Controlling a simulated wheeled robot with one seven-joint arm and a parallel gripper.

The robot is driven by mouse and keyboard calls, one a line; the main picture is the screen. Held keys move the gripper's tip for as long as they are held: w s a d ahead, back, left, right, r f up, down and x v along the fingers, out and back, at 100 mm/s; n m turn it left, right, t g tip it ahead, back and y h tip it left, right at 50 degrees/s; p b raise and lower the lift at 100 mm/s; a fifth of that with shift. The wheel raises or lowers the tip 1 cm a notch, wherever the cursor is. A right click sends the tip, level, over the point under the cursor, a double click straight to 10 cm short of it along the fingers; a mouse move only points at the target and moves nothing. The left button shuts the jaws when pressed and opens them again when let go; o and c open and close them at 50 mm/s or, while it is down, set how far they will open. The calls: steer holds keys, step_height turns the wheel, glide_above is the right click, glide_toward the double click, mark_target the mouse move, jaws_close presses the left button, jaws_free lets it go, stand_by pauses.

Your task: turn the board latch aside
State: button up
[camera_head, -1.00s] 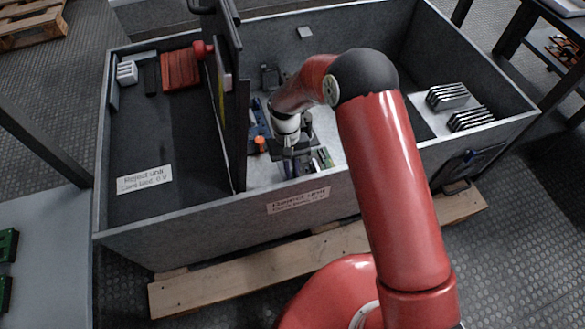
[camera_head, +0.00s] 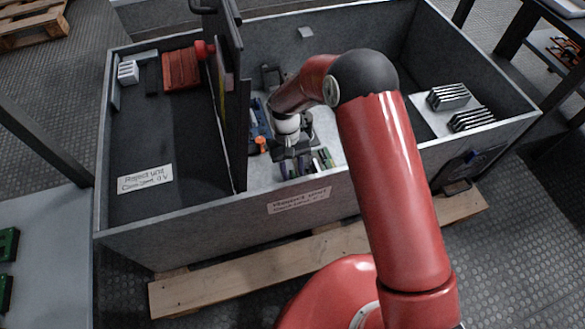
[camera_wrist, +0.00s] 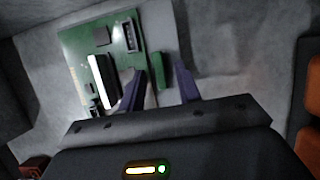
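A green circuit board (camera_wrist: 85,60) shows at the left of the wrist view, with a white connector, a dark chip and a grey socket on it. A small green block (camera_wrist: 158,76) stands at its right edge. My gripper (camera_wrist: 160,85) has two purple fingers spread apart, with the green block seen between them. I cannot tell whether either finger touches it. In the head view my gripper (camera_head: 303,166) is low inside the grey cabinet, near its front wall. I cannot make out for certain which part is the board latch.
The grey cabinet (camera_head: 225,212) has walls all round. A tall dark panel (camera_head: 238,120) stands left of my gripper. An orange part (camera_head: 261,144) lies close by, left of my wrist. Black finned parts (camera_head: 450,95) sit on a pale plate at the right.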

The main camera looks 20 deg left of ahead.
steer(key=v, duration=0.7)
steer(key=shift+a+r+p, duration=0.15)
steer(key=shift+r+p, duration=0.2)
steer(key=shift+p, duration=0.1)
steer(key=shift+w, duration=0.15)
steer(key=w+d+r+m+t+y+p, duration=0.1)
steer(key=d+r+m+t+p, duration=0.1)
steer(key=d+r, duration=0.85)
steer(key=w+d+r+m+t+y+p, duration=0.1)
steer(key=d+r, duration=0.6)
steer(key=r, duration=0.7)
steer(key=s+d+r+m+t+p, duration=0.2)
steer(key=s+d+r, duration=0.3)
steer(key=s+d, duration=0.3)
steer(key=s+d+r+m+t+p, duration=0.2)
steer(key=s+d+r, duration=0.4)
steer(key=d, duration=0.5)
steer(key=s+m+t, duration=0.1)
steer(key=s+t, duration=0.1)
steer(key=shift+s+y, duration=0.35)
steer(key=shift+y, duration=0.05)
